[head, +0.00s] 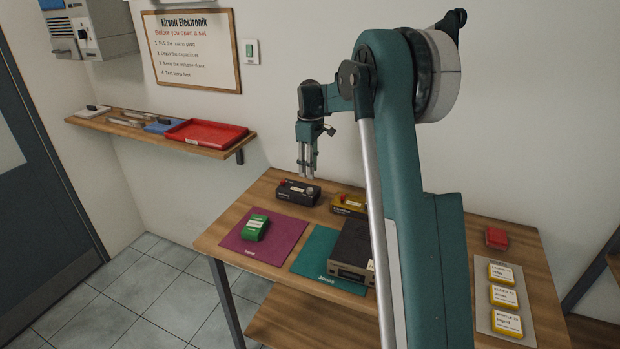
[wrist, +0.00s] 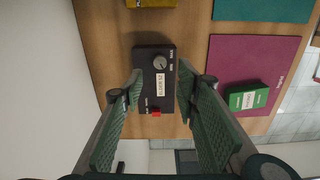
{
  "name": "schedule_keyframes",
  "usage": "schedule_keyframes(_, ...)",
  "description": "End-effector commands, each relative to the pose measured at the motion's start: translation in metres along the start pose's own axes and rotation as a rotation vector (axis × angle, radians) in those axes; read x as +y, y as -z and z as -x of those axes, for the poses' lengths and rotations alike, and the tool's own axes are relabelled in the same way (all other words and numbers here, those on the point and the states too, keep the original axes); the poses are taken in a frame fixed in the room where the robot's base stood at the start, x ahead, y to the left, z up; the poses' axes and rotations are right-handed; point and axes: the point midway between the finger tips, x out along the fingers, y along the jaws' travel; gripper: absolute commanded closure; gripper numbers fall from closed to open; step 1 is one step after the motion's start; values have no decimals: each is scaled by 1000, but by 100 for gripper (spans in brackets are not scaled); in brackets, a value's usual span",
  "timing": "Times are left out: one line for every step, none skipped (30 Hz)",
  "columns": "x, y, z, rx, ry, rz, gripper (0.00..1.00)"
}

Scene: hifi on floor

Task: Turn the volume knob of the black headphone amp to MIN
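The black headphone amp (head: 298,192) is a small dark box on the table, at the back left of the tabletop. In the wrist view the amp (wrist: 148,92) shows a round grey volume knob (wrist: 160,63), a white label and a red part near its other end. Small print stands beside the knob; I cannot read the knob's setting surely. My gripper (head: 307,176) points down above the amp, apart from it. In the wrist view the two fingers of my gripper (wrist: 160,78) are spread, with the amp seen between them and nothing held.
A yellow box (head: 349,204) stands right of the amp. A green box (head: 256,228) lies on a purple mat (head: 285,235) in front. A wall shelf (head: 150,133) holds a red tray (head: 206,134).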

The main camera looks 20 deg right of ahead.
Motion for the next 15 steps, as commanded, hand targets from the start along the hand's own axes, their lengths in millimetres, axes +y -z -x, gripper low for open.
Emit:
schedule_keyframes(0, 0, 7, 0, 0, 0, 69)
schedule_keyframes(0, 0, 11, 0, 0, 0, 69)
schedule_keyframes(0, 0, 15, 0, 0, 0, 69)
schedule_keyframes(0, 0, 18, 0, 0, 0, 69)
schedule_keyframes(0, 0, 21, 0, 0, 0, 69)
schedule_keyframes(0, 0, 24, 0, 0, 0, 69)
schedule_keyframes(0, 0, 26, 0, 0, 0, 69)
schedule_keyframes(0, 0, 28, 0, 0, 0, 69)
schedule_keyframes(0, 0, 30, 0, 0, 0, 69)
schedule_keyframes(0, 0, 31, 0, 0, 0, 69)
schedule_keyframes(0, 0, 32, 0, 0, 0, 69)
schedule_keyframes(0, 0, 32, 0, 0, 0, 69)
schedule_keyframes(0, 0, 33, 0, 0, 0, 69)
schedule_keyframes(0, 0, 33, 0, 0, 0, 69)
schedule_keyframes(0, 0, 33, 0, 0, 0, 69)
